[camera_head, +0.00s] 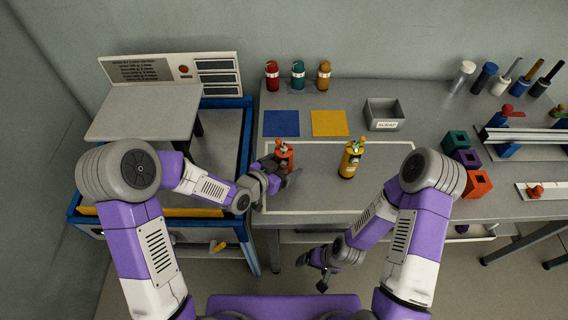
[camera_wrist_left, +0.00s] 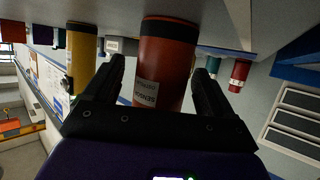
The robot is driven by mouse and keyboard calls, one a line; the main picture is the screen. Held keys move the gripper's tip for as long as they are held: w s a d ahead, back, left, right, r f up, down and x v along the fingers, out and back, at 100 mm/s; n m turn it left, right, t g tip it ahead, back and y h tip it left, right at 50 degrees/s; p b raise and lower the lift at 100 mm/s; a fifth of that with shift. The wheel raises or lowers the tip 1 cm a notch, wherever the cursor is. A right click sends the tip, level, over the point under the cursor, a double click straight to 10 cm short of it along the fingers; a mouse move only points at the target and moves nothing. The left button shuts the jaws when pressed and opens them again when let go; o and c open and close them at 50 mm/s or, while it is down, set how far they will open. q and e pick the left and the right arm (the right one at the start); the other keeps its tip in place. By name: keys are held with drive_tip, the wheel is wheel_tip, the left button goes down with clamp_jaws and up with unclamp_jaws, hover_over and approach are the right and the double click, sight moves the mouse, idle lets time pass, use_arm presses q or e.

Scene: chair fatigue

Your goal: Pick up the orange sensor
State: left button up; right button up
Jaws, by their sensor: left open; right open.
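The orange sensor (camera_head: 284,150), an upright cylinder, stands on the table inside the white-outlined area, near its left side. My left gripper (camera_head: 281,174) is at the near side of it. In the left wrist view, which looks upside down, the orange sensor (camera_wrist_left: 165,55) with a white label lies between the two open fingers of my left gripper (camera_wrist_left: 161,72), with small gaps on both sides. My right gripper (camera_head: 312,272) is open and empty, low in front of the table edge.
A yellow cylinder (camera_head: 350,160) stands to the right in the outlined area. Blue (camera_head: 281,123) and yellow (camera_head: 329,123) mats and a grey scrap bin (camera_head: 384,113) lie behind. Red, teal and amber cylinders (camera_head: 298,75) line the back edge. A blue-framed bench (camera_head: 243,185) stands left.

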use_arm(q)
drive_tip(key=shift+w, duration=0.15)
drive_tip(key=c, duration=1.1)
